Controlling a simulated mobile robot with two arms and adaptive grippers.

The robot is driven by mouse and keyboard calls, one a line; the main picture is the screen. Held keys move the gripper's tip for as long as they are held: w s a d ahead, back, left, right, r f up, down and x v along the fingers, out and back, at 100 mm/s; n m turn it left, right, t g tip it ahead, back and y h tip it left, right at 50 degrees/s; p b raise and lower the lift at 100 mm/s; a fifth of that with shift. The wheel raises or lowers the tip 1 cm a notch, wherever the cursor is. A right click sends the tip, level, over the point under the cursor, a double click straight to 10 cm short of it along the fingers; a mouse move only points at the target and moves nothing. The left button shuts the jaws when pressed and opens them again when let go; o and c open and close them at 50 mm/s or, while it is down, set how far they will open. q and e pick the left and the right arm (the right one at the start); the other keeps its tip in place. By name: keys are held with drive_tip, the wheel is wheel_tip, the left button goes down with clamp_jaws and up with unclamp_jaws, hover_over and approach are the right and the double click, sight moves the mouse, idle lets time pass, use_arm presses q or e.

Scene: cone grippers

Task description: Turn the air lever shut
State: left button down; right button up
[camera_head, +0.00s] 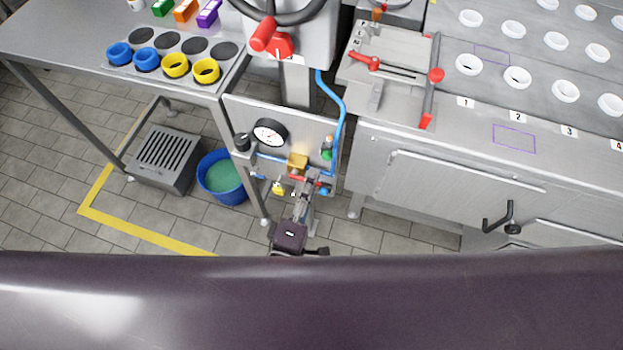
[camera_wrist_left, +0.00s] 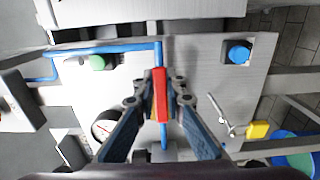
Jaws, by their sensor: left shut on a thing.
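The red air lever (camera_head: 298,179) sits on the panel beside the brass block, low in the middle of the head view. In the left wrist view the lever (camera_wrist_left: 160,95) stands between my fingertips, in line with the blue air pipe (camera_wrist_left: 158,52). My left gripper (camera_head: 307,184) reaches the panel from below and is shut on the lever; its two fingers (camera_wrist_left: 160,98) flank it. The gripper hides part of the lever in the head view. My right gripper is in neither view.
A pressure gauge (camera_head: 270,132), a black knob (camera_head: 242,142) and a yellow tag (camera_head: 278,188) are close around the lever. A blue hose (camera_head: 341,110) runs up the panel's right side. A blue bucket (camera_head: 222,190) stands on the floor at left; a steel bench (camera_head: 450,160) is at right.

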use_arm(q)
drive_tip(key=shift+f+m, duration=0.15)
drive_tip(key=shift+m, duration=0.15)
drive_tip(key=m, duration=0.1)
drive_tip(key=f+m, duration=0.1)
drive_tip(key=m, duration=0.2)
drive_tip(key=shift+a+f, duration=0.2)
drive_tip(key=shift+f, duration=0.15)
drive_tip(key=shift+w+a+f+m+p, duration=0.2)
drive_tip(key=shift+a+f+m, duration=0.35)
drive_tip(key=shift+m, duration=1.7)
drive_tip(key=shift+w+a+f+m+p, duration=0.3)
drive_tip(key=shift+a+m, duration=0.45)
drive_tip(key=shift+m, duration=1.45)
drive_tip(key=shift+w+a+f+m+p, duration=0.15)
drive_tip(key=shift+a+f+m, duration=0.45)
drive_tip(key=shift+m, duration=1.65)
drive_tip(key=shift+a+r, duration=0.1)
drive_tip(key=c, duration=2)
unclamp_jaws()
drive_tip(key=shift+o, duration=0.2)
